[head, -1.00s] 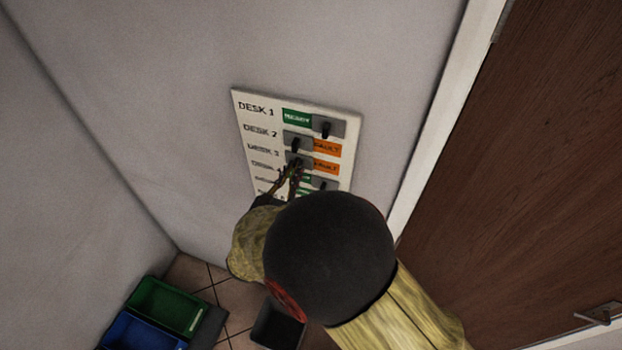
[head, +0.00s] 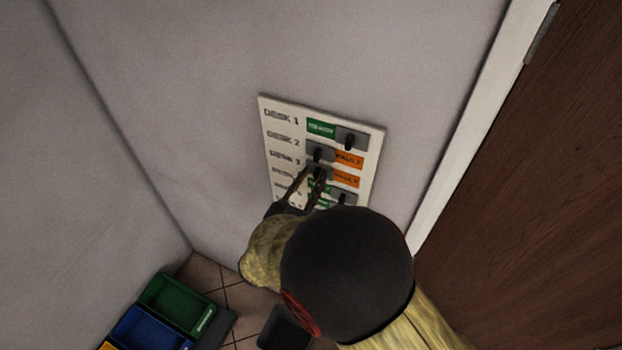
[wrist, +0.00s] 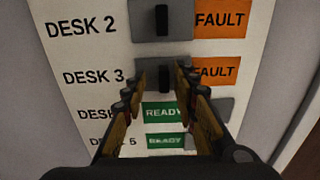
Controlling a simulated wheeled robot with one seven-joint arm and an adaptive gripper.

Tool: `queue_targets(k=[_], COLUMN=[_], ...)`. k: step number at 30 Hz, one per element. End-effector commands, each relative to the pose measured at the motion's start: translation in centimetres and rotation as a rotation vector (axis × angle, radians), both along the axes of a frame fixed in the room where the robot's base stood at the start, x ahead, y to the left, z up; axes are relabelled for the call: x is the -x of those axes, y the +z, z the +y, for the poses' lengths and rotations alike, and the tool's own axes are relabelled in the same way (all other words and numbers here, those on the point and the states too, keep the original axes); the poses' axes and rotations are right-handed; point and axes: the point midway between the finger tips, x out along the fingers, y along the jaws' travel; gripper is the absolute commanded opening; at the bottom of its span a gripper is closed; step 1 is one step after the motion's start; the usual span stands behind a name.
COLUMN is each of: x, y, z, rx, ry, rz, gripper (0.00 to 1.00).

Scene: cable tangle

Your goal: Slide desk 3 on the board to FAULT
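The white board (head: 284,124) hangs on the wall with a row for each desk. In the desk 3 row, the dark slider knob (wrist: 165,77) sits at the left of its slot and the orange FAULT label (wrist: 217,73) shows to its right; the label also appears in the head view (head: 345,179). My gripper (wrist: 160,78) is open at this row, with one finger on each side of the knob. Whether either finger touches the knob I cannot tell. My gripper also shows in the head view (head: 313,172), where my arm hides the lower rows.
Desk 2's knob (wrist: 162,18) is just above, also left with FAULT showing. Desk 1 shows green READY (head: 321,128). A READY label (wrist: 163,113) is close below the fingers. A brown door (head: 540,180) is right; green (head: 179,303) and blue (head: 150,331) bins stand below left.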

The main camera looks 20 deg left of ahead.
Motion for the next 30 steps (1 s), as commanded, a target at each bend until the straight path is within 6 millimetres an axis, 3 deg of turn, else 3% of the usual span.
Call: queue_targets(k=[5, 19, 24, 30], x=[1.6, 10.3, 11.7, 11.9], y=[0.0, 0.0, 0.0, 0.0], z=[0.3, 1.0, 1.0, 1.0], rx=[0.001, 0.000, 0.000, 0.000], ry=[0.004, 0.004, 0.002, 0.000], rz=[0.000, 0.000, 0.000, 0.000], gripper=[0.29, 0.29, 0.29, 0.29])
